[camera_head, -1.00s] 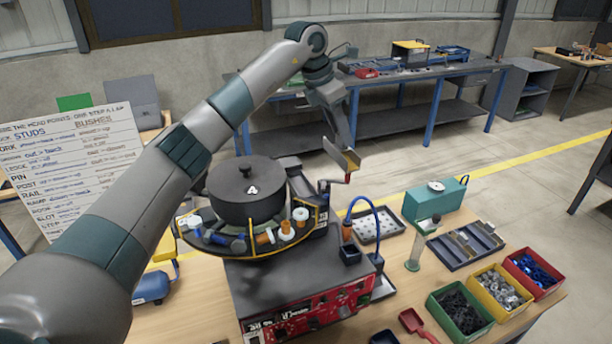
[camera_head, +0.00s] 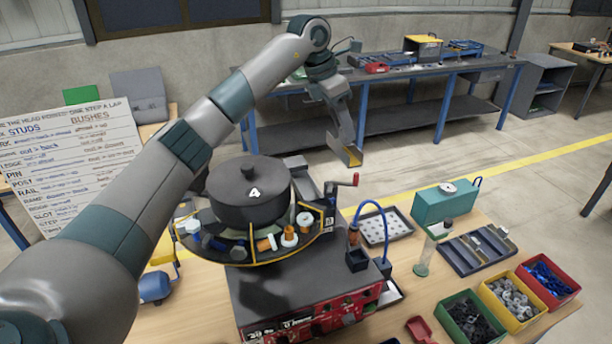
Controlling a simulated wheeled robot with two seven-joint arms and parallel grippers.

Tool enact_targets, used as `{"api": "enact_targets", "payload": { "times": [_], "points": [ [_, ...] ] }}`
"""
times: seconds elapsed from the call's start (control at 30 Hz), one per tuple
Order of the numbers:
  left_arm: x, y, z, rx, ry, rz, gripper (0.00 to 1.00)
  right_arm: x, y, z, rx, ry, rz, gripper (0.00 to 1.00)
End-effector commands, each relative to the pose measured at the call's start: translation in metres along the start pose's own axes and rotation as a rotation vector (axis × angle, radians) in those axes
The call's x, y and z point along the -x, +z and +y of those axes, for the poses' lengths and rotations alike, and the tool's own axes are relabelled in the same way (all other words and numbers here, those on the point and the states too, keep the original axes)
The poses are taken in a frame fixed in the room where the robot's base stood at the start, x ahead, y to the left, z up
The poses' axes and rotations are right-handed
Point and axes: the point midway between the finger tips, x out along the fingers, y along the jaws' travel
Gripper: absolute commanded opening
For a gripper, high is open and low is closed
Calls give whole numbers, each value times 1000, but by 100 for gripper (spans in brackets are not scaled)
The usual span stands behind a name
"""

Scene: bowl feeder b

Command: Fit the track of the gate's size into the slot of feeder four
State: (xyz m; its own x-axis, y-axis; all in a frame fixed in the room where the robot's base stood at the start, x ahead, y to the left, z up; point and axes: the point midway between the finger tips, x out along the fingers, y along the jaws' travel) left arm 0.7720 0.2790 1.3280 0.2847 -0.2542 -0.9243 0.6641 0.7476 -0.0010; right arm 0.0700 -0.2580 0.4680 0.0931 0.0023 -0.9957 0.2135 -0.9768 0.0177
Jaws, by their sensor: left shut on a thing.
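Feeder four is a black bowl (camera_head: 248,194) marked 4, with a yellow-edged outer ring, above a dark box with a red front panel (camera_head: 318,318). My left gripper (camera_head: 346,146) is raised behind and to the right of the bowl, beyond the red crank handle (camera_head: 345,182). It is shut on a small angled piece with a yellow face (camera_head: 353,156), which looks like a track. The piece is in the air, apart from the feeder. Its far side and the feeder's slot cannot be made out. My right gripper is out of view.
A dark rack (camera_head: 470,254) with pale pieces lies at the right, near a teal box (camera_head: 441,206) and a perforated tray (camera_head: 385,228). Green (camera_head: 449,330), yellow (camera_head: 505,318) and red (camera_head: 544,294) part bins stand at the front right.

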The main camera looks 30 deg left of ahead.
Motion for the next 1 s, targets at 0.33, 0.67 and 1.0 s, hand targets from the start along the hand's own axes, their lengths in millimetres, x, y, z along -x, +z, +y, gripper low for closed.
{"api": "enact_targets", "payload": {
  "times": [0.33,0.67,1.0],
  "points": [
    [-17,-78,0,1,1,0,0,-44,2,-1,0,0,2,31],
    [-17,-113,-1,-1,1,0,0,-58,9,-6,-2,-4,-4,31],
    [-18,-114,0,0,1,0,0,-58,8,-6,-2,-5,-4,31]
  ]
}}
